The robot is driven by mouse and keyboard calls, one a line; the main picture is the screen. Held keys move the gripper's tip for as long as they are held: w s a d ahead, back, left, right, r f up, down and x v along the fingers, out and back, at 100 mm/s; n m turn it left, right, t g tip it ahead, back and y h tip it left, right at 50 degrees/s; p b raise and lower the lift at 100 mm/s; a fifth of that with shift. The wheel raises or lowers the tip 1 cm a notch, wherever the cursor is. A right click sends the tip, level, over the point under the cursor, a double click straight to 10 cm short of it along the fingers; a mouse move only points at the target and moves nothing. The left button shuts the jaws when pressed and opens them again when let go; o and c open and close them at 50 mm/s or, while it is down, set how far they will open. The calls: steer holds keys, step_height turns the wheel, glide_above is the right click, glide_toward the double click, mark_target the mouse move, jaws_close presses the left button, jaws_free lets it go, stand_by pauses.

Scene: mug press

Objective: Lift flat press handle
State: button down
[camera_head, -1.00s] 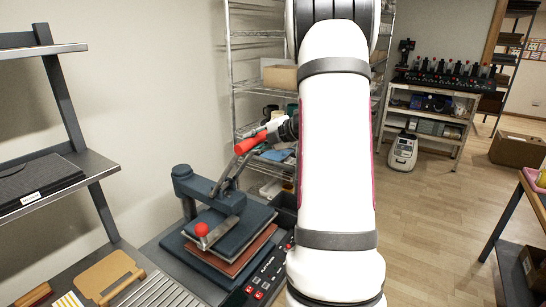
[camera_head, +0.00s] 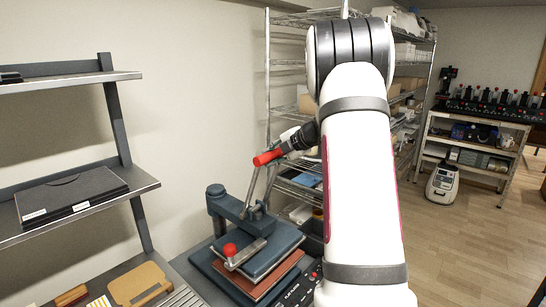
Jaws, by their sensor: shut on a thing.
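The flat press (camera_head: 262,242) stands on the bench at lower centre, with dark blue plates and a brown-red layer between them. Its handle is a metal lever with a red grip (camera_head: 267,158), raised above the press and tilted up. My gripper (camera_head: 279,153) is shut on the red grip, to the left of my white arm. The fingertips are small and partly hidden by the grip. A second lever with a red ball knob (camera_head: 230,250) is at the front of the press.
A dark shelf rack (camera_head: 130,185) with a flat black box (camera_head: 72,195) stands at the left. A wire rack (camera_head: 285,75) stands behind my gripper. A tan board (camera_head: 140,284) lies on the bench left of the press. Open floor is at the right.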

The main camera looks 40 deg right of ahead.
steer(key=shift+w+r, duration=0.25)
steer(key=shift+w, duration=0.05)
steer(key=c, duration=1.3)
jaws_free()
steer(key=shift+w+f, duration=0.1)
steer(key=shift+s, duration=0.4)
steer(key=v, duration=1.1)
steer(key=shift+s+r, duration=0.15)
steer(key=shift+r, duration=0.15)
